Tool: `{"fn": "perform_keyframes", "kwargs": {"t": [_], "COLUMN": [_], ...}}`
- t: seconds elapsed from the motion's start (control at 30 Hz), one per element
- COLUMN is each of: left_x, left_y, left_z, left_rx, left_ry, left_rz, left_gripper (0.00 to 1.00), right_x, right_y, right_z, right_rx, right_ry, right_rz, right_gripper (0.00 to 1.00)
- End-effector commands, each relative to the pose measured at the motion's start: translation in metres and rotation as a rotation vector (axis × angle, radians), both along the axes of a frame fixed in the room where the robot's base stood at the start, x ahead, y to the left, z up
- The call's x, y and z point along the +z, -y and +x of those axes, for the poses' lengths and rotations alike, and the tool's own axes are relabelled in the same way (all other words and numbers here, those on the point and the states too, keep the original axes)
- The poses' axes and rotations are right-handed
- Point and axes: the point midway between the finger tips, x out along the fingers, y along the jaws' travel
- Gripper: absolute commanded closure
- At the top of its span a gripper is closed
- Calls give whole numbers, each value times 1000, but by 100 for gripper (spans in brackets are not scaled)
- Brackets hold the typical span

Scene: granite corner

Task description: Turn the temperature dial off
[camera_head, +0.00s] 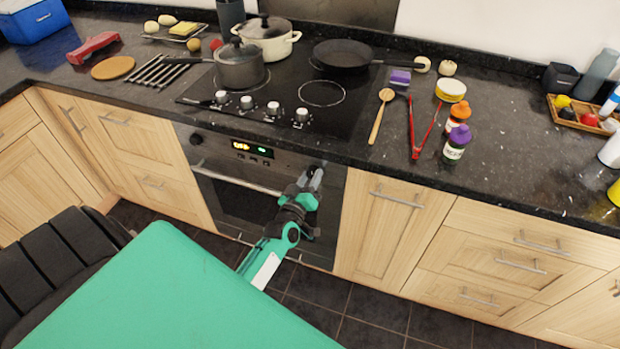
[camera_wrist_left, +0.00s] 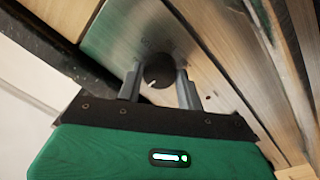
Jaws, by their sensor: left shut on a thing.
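The oven (camera_head: 235,205) is built in under the hob, with a lit display on its panel. One dark round dial (camera_head: 196,139) shows at the left end of the panel. My left gripper (camera_head: 314,178) is at the right end of the panel and hides what it holds there in the head view. In the left wrist view a dark round dial (camera_wrist_left: 159,71) with a small white mark sits on the metal panel. The fingers of my left gripper (camera_wrist_left: 160,85) are shut on it, one on each side. My right gripper is not in view.
Several knobs (camera_head: 246,102) stand along the hob's front edge. The oven handle (camera_head: 238,181) runs below the panel, left of my gripper. A wooden spoon (camera_head: 380,117) and red tongs (camera_head: 416,140) lie on the dark counter. Wooden drawers flank the oven.

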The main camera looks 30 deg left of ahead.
Motion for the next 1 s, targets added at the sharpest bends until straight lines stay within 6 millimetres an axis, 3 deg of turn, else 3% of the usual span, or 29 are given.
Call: {"fn": "perform_keyframes", "kwargs": {"t": [0.07,0.1,0.2,0.57,0.77,1.0], "left_x": [0,0,0,-2,-4,-8], "left_y": [0,0,0,1,6,16], "left_z": [0,0,0,-5,-32,-77], "left_rx": [0,0,0,0,1,1], "left_ry": [0,0,0,-1,-3,-3], "left_rz": [-2,-2,-1,0,0,-1], "left_gripper": [86,55,42,42,42,42], "right_x": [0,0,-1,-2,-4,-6], "right_y": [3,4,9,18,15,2], "right_z": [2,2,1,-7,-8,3], "right_rx": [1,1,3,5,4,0], "right_ry": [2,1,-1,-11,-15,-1], "right_rz": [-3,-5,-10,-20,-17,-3], "right_gripper": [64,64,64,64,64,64]}}
